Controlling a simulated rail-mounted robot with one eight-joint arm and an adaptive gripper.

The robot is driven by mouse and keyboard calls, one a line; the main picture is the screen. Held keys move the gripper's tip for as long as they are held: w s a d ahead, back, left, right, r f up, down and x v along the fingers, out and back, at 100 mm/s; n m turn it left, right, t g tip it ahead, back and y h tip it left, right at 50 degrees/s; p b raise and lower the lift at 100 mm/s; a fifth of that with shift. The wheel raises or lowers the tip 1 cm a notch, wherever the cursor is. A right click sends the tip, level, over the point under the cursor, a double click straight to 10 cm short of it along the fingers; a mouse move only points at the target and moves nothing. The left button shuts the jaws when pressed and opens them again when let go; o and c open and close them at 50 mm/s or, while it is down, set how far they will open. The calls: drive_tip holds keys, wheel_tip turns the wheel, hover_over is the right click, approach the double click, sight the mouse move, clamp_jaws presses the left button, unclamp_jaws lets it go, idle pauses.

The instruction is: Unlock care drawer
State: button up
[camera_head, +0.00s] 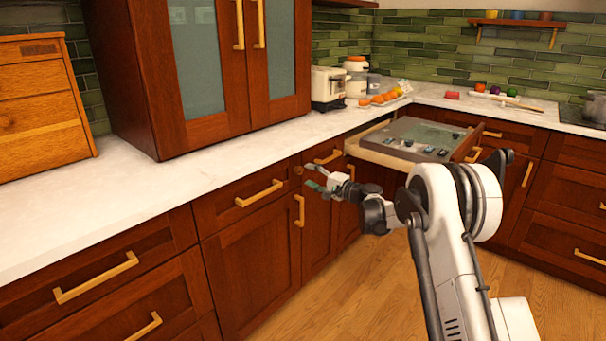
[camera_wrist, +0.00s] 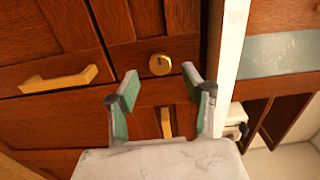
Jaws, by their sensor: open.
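A round brass lock with a keyhole (camera_wrist: 160,64) is set in the dark wood cabinet front, just below the counter. It shows small in the head view (camera_head: 298,170). A drawer with a brass bar handle (camera_head: 259,193) is to its left; this handle is also at the left of the wrist view (camera_wrist: 58,80). My gripper (camera_head: 313,176) is open, its green-padded fingers pointing at the cabinet front. In the wrist view my gripper (camera_wrist: 160,85) has the lock just beyond and between its fingertips, with nothing held. Contact cannot be told. I see no key.
An open drawer holding a grey panel with small objects (camera_head: 420,138) sticks out beyond my gripper. A vertical brass handle (camera_head: 300,210) is below the lock. The white counter (camera_head: 150,180) runs above, with an appliance (camera_head: 327,88) and oranges (camera_head: 378,99) farther back. The floor (camera_head: 330,290) is clear.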

drive_tip(key=v, duration=0.7)
drive_tip(key=s+d+r+n+g+h+p, duration=0.1)
drive_tip(key=s+d+r+n+h+p, duration=0.15)
drive_tip(key=s+r, duration=0.85)
drive_tip(key=s+d+r+n+g+h+p, duration=0.1)
drive_tip(key=s+d+r+g+h+p, duration=0.2)
drive_tip(key=s+r, duration=0.8)
drive_tip(key=s+d+f+n+h+p, duration=0.1)
drive_tip(key=s+d+h+p, duration=0.1)
drive_tip(key=s, duration=0.9)
drive_tip(key=s+d+f+n+h+p, duration=0.1)
drive_tip(key=s+d+h+p, duration=0.1)
drive_tip(key=s+d+h, duration=0.2)
drive_tip(key=s+d+f+n+h+p, duration=0.1)
drive_tip(key=s+d, duration=0.7)
drive_tip(key=s, duration=1.2)
drive_tip(key=shift+t+h+p, duration=0.3)
drive_tip(key=shift+h+p, duration=0.35)
drive_tip(key=shift+h, duration=0.4)
drive_tip(key=shift+d+n, duration=0.1)
drive_tip(key=shift+n, duration=0.15)
